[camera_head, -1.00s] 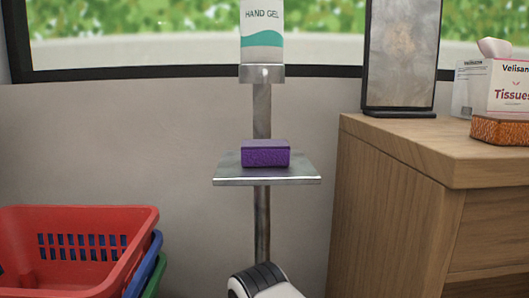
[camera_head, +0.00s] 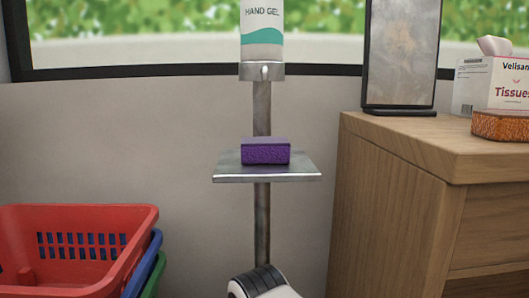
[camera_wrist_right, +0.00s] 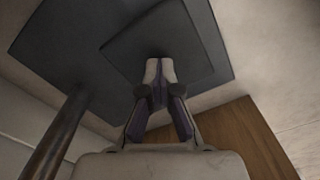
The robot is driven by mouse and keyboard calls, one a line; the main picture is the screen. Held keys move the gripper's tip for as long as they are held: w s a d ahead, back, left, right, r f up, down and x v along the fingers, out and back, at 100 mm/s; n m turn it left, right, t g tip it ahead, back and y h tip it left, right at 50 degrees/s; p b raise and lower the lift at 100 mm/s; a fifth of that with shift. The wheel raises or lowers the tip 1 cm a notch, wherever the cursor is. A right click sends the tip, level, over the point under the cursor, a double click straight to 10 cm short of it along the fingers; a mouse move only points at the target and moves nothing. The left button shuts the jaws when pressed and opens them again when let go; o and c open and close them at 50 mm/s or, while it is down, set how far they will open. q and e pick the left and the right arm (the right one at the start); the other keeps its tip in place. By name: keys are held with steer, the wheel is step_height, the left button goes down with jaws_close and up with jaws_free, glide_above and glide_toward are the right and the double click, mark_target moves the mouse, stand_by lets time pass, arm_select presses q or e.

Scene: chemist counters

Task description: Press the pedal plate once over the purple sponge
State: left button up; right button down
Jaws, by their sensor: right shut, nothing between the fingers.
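The purple sponge (camera_head: 265,152) lies on the grey metal tray (camera_head: 228,173) of the stand, below the hand gel bottle (camera_head: 261,30). In the right wrist view my right gripper (camera_wrist_right: 160,70) is shut and empty. Its fingertips lie over the near part of the smaller dark plate (camera_wrist_right: 165,35), which looks like the pedal plate; contact cannot be told. A larger dark base plate (camera_wrist_right: 55,50) lies beneath it. In the head view only part of my right arm shows at the bottom edge, and the pedal is out of sight. My left gripper is not in view.
The stand's pole (camera_head: 262,215) also rises at the left of the wrist view (camera_wrist_right: 62,130). Stacked baskets, a red one (camera_head: 75,245) on top, stand at left. A wooden counter (camera_head: 385,210) with a tissue box (camera_head: 500,88) and a framed panel (camera_head: 400,55) is at right.

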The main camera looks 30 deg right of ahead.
steer(key=shift+f+b, duration=1.1)
steer(key=shift+f, duration=0.8)
steer(key=shift+r+p, duration=2.25)
steer(key=shift+r, duration=0.15)
step_height(320, 180, up, 6)
steer(key=p, duration=0.5)
